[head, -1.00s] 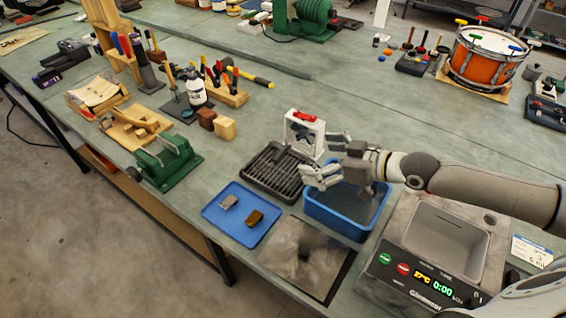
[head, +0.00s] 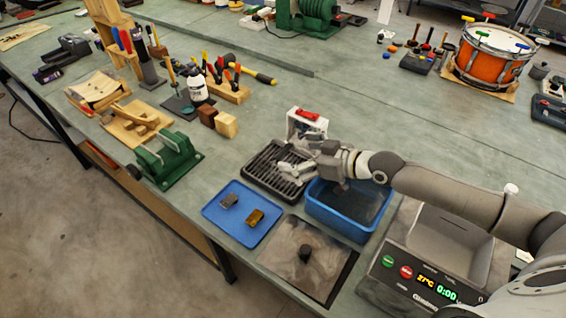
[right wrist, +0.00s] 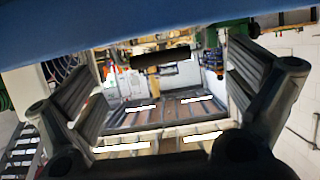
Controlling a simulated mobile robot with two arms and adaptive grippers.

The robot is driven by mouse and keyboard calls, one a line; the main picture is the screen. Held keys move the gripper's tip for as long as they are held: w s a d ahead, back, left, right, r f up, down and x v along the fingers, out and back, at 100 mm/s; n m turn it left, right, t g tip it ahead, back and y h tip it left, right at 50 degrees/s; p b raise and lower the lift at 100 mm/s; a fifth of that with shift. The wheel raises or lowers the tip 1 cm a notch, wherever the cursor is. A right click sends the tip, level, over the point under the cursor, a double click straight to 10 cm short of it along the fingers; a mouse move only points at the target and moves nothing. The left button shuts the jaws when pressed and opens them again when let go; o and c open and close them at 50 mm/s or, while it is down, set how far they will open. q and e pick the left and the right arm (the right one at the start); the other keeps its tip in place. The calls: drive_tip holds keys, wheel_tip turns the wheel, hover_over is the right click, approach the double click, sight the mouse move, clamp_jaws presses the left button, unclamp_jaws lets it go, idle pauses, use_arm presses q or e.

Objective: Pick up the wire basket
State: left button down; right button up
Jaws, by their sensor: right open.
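I cannot clearly make out a wire basket in either view. The blue tub (head: 322,218) has a dark interior, and I cannot tell whether a basket is in it. A black slatted rack (head: 254,165) lies to the left of the tub. My right gripper (head: 285,174) is open, with its fingers above the rack and its wrist above the tub's far side. The right wrist view shows the gripper's two fingers (right wrist: 165,100) wide apart. A black bar (right wrist: 160,58) shows between them, apart from both; I cannot tell what it belongs to. My left gripper is not in view.
A blue tray (head: 228,233) with two small blocks and a grey mat (head: 290,262) lie in front. A cleaner with a basin and green display (head: 420,288) stands right of the tub. A white stand with a red top (head: 306,115) stands behind the gripper.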

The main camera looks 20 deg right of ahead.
sight(285, 153)
drive_tip(key=p+x, duration=0.1)
drive_tip(key=x, duration=0.3)
drive_tip(key=shift+w+a+f, duration=0.1)
drive_tip(key=c, duration=0.7)
drive_tip(key=shift+c, duration=0.2)
